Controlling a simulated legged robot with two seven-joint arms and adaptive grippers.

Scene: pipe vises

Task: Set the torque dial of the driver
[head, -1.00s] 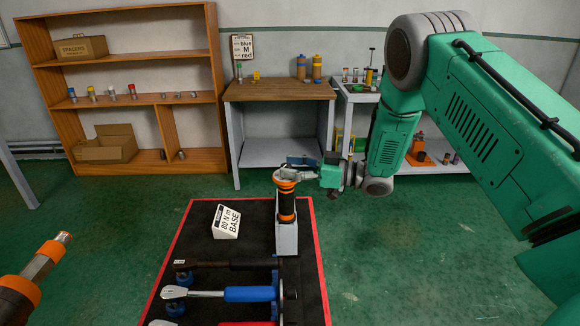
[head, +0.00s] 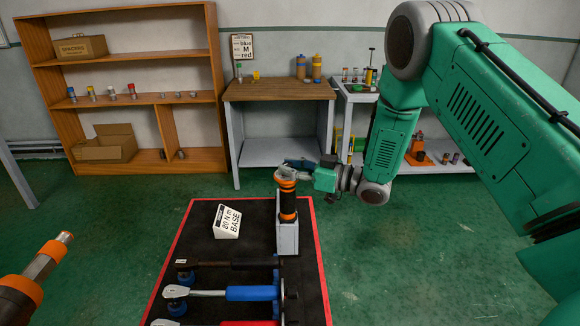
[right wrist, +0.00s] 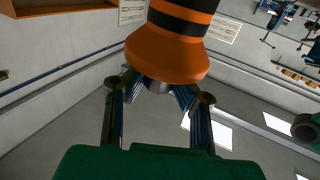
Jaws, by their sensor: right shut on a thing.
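The driver (head: 287,207) has an orange-and-black body and stands upright in a grey holder (head: 287,238) on the mat. My right gripper (head: 292,170) reaches in from the right at the driver's top end and is shut on it. In the right wrist view, the driver's flared orange end (right wrist: 167,52) with black bands is close to the camera. The fingers (right wrist: 155,92) close around a small grey part just at that end. The dial's markings cannot be read. My left gripper is not in view.
A white sign (head: 227,221) reading "80 N m BASE" stands on the black, red-edged mat (head: 197,250). Blue-handled (head: 250,293) and black-handled (head: 235,262) wrenches lie in front. A wooden-topped bench (head: 278,89) stands behind.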

